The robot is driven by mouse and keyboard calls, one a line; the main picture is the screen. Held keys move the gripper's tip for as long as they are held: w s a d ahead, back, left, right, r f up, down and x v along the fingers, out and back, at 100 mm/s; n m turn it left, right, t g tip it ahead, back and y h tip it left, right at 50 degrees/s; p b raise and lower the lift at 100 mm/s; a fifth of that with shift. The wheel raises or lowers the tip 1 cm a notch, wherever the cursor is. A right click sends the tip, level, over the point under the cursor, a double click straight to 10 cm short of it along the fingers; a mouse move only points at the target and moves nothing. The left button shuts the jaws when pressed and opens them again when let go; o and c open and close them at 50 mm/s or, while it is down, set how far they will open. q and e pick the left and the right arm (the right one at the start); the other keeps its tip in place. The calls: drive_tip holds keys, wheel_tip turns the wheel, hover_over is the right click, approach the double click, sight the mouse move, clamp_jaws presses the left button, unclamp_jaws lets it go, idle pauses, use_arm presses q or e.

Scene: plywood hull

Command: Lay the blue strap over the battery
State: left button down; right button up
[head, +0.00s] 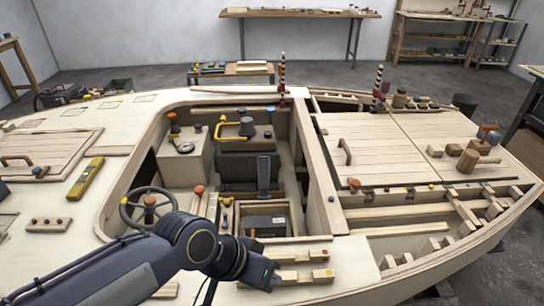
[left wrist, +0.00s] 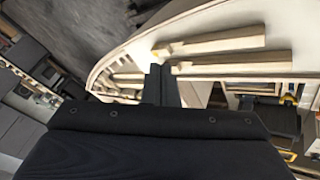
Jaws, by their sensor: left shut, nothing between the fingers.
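The battery (head: 265,223) looks like a dark box with a small pale label, set in a wooden compartment of the cockpit. A dark blue-grey strip, which looks like the strap (head: 263,174), stands upright just behind the battery. It does not lie across the battery's top. My left gripper (head: 268,276) is in front of the compartment, over the near deck, apart from both. In the left wrist view its dark fingers (left wrist: 161,86) are together with nothing between them. My right gripper is not in view.
A steering wheel (head: 148,207) stands left of the cockpit. A black seat (head: 250,170) is behind the strap. Wooden blocks (head: 322,276) lie on the near deck by my left gripper. The cockpit's raised rim (head: 325,190) bounds the right side.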

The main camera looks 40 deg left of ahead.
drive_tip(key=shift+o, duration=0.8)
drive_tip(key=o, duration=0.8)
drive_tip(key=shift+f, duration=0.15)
use_arm(q)
drive_tip(key=w+a+r+n+y, duration=0.1)
drive_tip(key=w+a+r+n, duration=0.15)
drive_tip(key=w+a, duration=0.65)
drive_tip(key=w+a+r+n+y, duration=0.1)
drive_tip(key=w+a+r+n, duration=0.15)
drive_tip(key=w+a, duration=0.6)
drive_tip(key=w+a+f+y, duration=0.3)
drive_tip(key=w+a+f, duration=0.2)
drive_tip(key=w+a, duration=0.4)
drive_tip(key=w+a+f+n+y+b, duration=0.1)
drive_tip(key=w+a+f+y, duration=0.2)
drive_tip(key=w, duration=1.3)
drive_tip(key=a+f, duration=0.3)
drive_tip(key=a, duration=0.2)
drive_tip(key=shift+a+g, duration=0.3)
drive_tip(key=shift+a, duration=0.05)
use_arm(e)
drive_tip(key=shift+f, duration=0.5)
use_arm(q)
drive_tip(key=shift+w, duration=0.15)
